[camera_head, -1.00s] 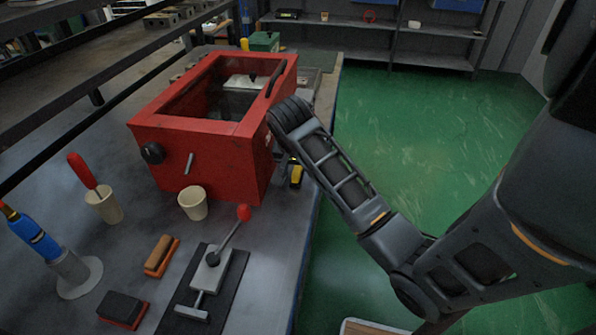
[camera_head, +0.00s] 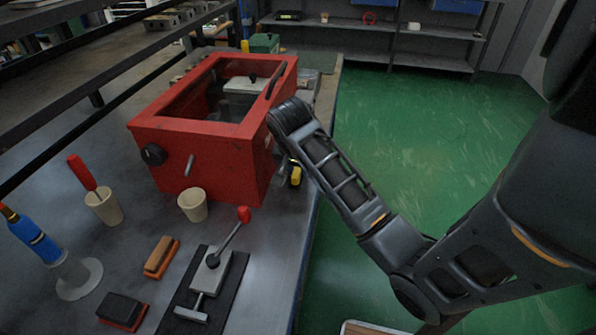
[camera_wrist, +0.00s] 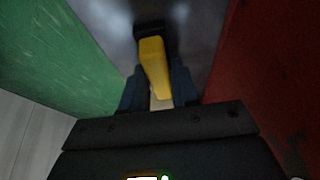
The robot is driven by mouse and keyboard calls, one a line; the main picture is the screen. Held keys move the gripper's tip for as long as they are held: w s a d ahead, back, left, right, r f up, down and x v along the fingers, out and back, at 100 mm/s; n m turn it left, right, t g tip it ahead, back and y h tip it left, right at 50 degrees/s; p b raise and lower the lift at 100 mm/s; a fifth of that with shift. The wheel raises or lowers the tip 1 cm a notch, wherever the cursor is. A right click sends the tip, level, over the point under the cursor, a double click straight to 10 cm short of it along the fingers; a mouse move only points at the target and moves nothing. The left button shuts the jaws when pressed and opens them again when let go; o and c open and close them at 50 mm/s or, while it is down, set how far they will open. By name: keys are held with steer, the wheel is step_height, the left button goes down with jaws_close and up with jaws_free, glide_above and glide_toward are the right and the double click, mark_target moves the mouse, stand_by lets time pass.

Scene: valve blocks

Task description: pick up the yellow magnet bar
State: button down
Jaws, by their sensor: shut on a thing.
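The yellow magnet bar (camera_wrist: 155,67) is between the two fingers of my gripper (camera_wrist: 160,88) in the wrist view, and the gripper is shut on it. A dark part shows at the bar's far end. In the head view the yellow bar (camera_head: 296,176) shows beside the right side of the red box, near the bench's right edge. My gripper (camera_head: 288,174) is there too, mostly hidden behind my arm. Whether the bar touches the bench cannot be told.
The red box (camera_head: 205,148) stands close on the left of my gripper. A beige cup (camera_head: 193,204), a lever clamp (camera_head: 213,270) and brushes, such as the brown one (camera_head: 161,256), are on the bench nearer the front. The green floor (camera_head: 430,150) is open to the right.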

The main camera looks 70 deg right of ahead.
steer(key=shift+r, duration=0.15)
steer(key=shift+r, duration=0.55)
steer(key=r, duration=0.3)
steer(key=shift+s+d+r, duration=0.1)
steer(key=shift+s+d, duration=0.15)
steer(key=shift+d, duration=0.1)
steer(key=s+d+r, duration=0.6)
steer(key=s+d, duration=0.1)
steer(key=d, duration=0.1)
steer(key=shift+r, duration=0.2)
steer(key=shift+s, duration=0.1)
steer(key=c, duration=1.5)
jaws_free()
steer(key=shift+c, duration=1.4)
